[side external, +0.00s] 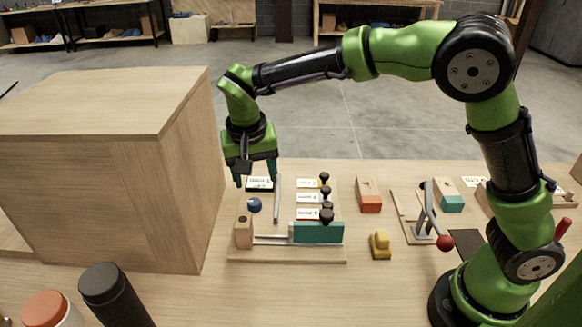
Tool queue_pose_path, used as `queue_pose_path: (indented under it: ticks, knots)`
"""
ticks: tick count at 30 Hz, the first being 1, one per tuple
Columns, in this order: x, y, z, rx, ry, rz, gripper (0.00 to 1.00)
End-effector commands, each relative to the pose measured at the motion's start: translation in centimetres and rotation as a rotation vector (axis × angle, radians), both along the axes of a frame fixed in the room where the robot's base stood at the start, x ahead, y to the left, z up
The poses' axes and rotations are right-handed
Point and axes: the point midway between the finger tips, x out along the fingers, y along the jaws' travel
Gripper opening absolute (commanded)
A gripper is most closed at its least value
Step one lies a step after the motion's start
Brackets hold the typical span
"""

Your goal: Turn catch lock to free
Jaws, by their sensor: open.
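A wooden fixture board (235,257) lies on the bench. It carries a blue round knob (254,205), a grey upright bar (277,198), a wooden block (242,232) and a teal block (318,233) on metal rods. Several black knobs (326,215) stand beside small white labels (307,198) on its right. The label text is too small to read, so I cannot tell for certain which part is the catch lock. My gripper (257,174) points down, open and empty, above the back left of the board, behind the blue knob. Its fingers appear apart from the parts.
A large wooden box (105,165) stands close on the left. A dark cylinder (112,292) and an orange-lidded container (50,308) are at front left. Right of the board are an orange-fronted block (369,196), a yellow piece (380,245) and a red-knobbed lever (444,242).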

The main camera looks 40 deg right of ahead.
Motion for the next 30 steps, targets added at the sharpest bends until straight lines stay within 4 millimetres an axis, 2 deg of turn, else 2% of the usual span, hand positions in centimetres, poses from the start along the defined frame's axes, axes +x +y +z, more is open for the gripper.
queue_pose_path:
  ticks: [1, 3, 7, 9, 14, 20, 30]
  knots:
    - [1.2, 1.2, -0.7, -0.051, -0.016, -0.045, 0.62]
    - [2.7, 2.1, -0.8, -0.105, -0.053, -0.128, 0.62]
    - [4.5, 2.2, 0.8, -0.136, -0.134, -0.293, 0.62]
    - [4.5, 2.2, 1.7, -0.127, -0.156, -0.357, 0.62]
    - [4.2, 1.9, 1.2, -0.125, -0.154, -0.419, 0.62]
    - [4.7, 0.8, -1.4, -0.125, -0.151, -0.419, 0.62]
    - [6.0, -1.7, -8.4, -0.125, -0.151, -0.419, 0.62]
